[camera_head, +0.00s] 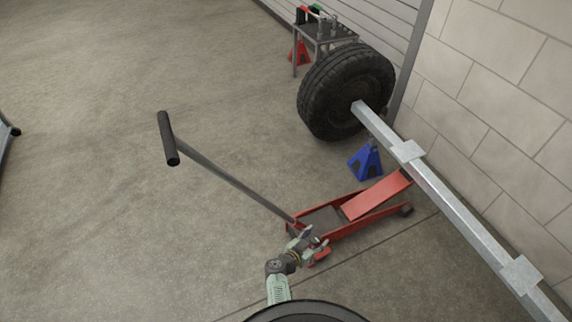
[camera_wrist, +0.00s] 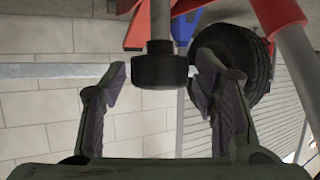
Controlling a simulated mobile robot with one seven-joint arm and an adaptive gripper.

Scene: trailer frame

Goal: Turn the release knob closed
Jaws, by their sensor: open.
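The red floor jack (camera_head: 378,198) stands on the floor, and its long handle (camera_head: 235,182) slants up to the left to a black grip (camera_head: 168,140). My gripper (camera_head: 315,241) is at the jack's rear end, near the handle's base. In the wrist view, a dark round knob (camera_wrist: 160,70) on a grey shaft (camera_wrist: 160,20), apparently the release knob, sits between the open fingers of my gripper (camera_wrist: 160,82). A gap shows on each side of the knob. In the head view I cannot make out the knob near my gripper.
A grey beam (camera_head: 455,208) runs along the right, with a large tire (camera_head: 345,88) at its far end. A blue jack stand (camera_head: 366,163) is below the beam. A small cart (camera_head: 322,36) and a red stand (camera_head: 299,54) are behind.

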